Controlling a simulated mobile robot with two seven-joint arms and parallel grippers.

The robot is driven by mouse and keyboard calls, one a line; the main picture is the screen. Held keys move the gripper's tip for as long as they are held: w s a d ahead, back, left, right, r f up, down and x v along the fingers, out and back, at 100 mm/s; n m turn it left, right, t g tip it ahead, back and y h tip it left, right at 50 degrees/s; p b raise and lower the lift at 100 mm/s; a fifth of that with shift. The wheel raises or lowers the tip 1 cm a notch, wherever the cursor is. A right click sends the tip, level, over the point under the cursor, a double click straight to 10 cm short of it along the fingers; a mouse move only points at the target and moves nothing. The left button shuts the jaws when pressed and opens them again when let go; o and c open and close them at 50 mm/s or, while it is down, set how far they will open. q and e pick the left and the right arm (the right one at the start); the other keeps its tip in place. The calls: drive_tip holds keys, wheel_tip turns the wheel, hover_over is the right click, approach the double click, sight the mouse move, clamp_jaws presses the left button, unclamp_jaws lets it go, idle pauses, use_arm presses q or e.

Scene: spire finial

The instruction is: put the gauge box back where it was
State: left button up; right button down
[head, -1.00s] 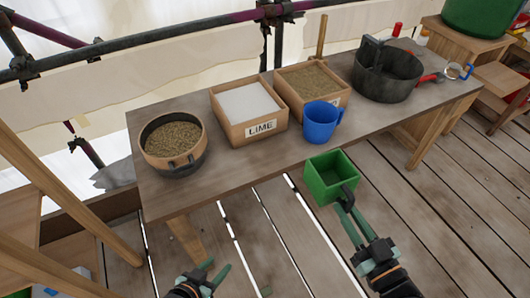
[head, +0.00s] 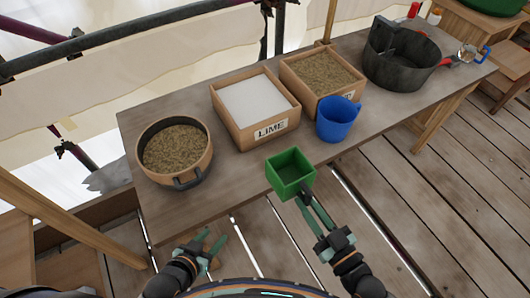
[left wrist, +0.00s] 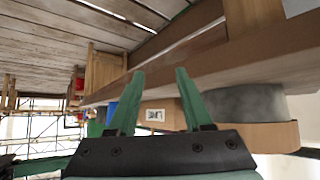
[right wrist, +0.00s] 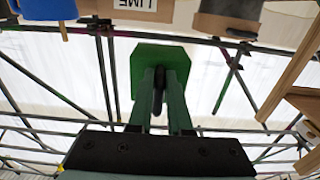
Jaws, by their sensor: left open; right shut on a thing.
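The green gauge box (head: 290,174) is an open, empty-looking square box with a dark handle. My right gripper (head: 306,195) is shut on that handle and holds the box at the table's front edge, below the LIME box in the head view. In the right wrist view the gauge box (right wrist: 160,60) sits upside down in the picture, with the handle (right wrist: 158,92) between the fingers. My left gripper (head: 213,240) is open and empty, in front of the table's left part. Its spread fingers (left wrist: 155,95) show in the left wrist view.
On the table (head: 235,188) stand a round tub of sand-coloured grain (head: 174,150), a wooden LIME box (head: 262,133) with white powder, a second wooden box of grain (head: 322,75), a blue jug (head: 337,119) and a dark bucket (head: 400,58). Bare tabletop lies between tub and LIME box.

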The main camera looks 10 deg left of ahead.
sight(291, 180)
drive_tip(key=shift+w+a, duration=0.15)
drive_tip(key=shift+w, duration=0.1)
use_arm(q)
drive_tip(key=w+d+f+b, duration=0.1)
drive_tip(key=d+f+b, duration=0.2)
drive_tip(key=f+b, duration=1.1)
drive_tip(key=b, duration=0.4)
drive_tip(key=shift+w+m+h, duration=0.25)
drive_tip(key=shift+m+h, duration=0.15)
use_arm(e)
drive_tip(key=w+a+f, duration=0.5)
drive_tip(key=w+f, duration=0.7)
drive_tip(key=f, duration=0.1)
drive_tip(key=shift+w, duration=0.35)
drive_tip(key=c, duration=1.3)
unclamp_jaws()
use_arm(q)
drive_tip(key=shift+f, duration=0.1)
use_arm(e)
drive_tip(key=o, duration=0.5)
drive_tip(key=shift+c, duration=0.2)
